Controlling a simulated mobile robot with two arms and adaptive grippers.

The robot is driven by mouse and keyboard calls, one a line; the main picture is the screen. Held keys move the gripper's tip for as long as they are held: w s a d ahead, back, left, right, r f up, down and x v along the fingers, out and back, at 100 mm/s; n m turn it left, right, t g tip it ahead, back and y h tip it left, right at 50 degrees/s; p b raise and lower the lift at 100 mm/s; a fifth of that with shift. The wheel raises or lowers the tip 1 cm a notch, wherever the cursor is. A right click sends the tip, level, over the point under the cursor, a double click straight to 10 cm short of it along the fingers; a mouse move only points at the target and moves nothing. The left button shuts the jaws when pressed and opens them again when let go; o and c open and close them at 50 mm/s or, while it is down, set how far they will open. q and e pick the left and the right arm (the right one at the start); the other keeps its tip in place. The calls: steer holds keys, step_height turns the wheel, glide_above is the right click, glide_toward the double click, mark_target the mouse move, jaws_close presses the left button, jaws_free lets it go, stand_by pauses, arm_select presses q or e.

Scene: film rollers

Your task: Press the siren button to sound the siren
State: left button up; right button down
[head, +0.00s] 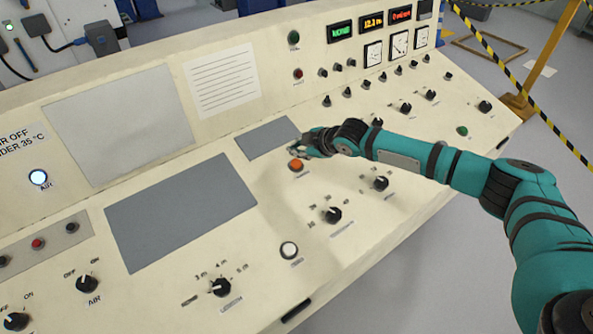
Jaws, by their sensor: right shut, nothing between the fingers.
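An orange button (296,165) sits on the sloped cream control panel, just below a small grey plate. A white round button (289,250) sits lower on the panel, with a small label beside it. The labels are too small to read, so I cannot tell which button is the siren button. My right gripper (304,147) is shut and empty, just above the orange button in the picture. I cannot tell whether it touches the button or the panel. My left gripper is not in view.
The control panel (345,244) carries several black knobs, such as one (333,215) below my right arm. Lit displays (373,23) and dials stand on the upright back. A yellow-black striped barrier (540,110) stands on the floor at the right.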

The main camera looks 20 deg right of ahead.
mark_target(296, 166)
steer(key=f+b, duration=0.1)
steer(key=f, duration=0.1)
steer(key=w+f+b, duration=0.1)
steer(key=shift+a+f, duration=0.15)
steer(key=shift+f, duration=0.25)
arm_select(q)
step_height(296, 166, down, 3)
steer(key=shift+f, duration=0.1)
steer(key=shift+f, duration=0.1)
arm_select(e)
steer(key=shift+f, duration=0.15)
stand_by(0.6)
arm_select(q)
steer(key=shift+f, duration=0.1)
arm_select(e)
steer(key=shift+f, duration=0.25)
